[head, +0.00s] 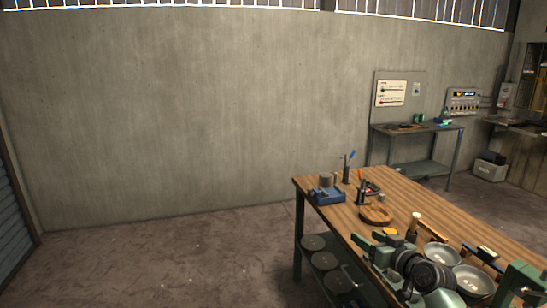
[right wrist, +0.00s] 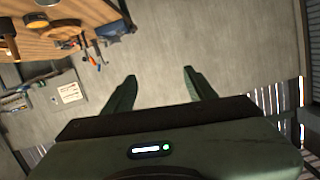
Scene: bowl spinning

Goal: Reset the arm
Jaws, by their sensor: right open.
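My right gripper (head: 366,238) is in the lower right of the head view, in front of the wooden workbench (head: 405,190). In the right wrist view its two green fingers stand wide apart, with nothing between them (right wrist: 160,74). They point toward the bare concrete wall. Two metal bowls, one farther (head: 442,256) and one nearer (head: 473,281), show on the bench beyond my right arm, which partly hides the bench. My left gripper is not in view.
The bench also holds a blue tool block (head: 327,195), a round wooden piece (head: 376,214), a wooden-handled tool (head: 416,222) and other tools. Round discs (head: 325,261) lie on its lower shelf. A second table (head: 415,130) stands by the wall. The floor at left is clear.

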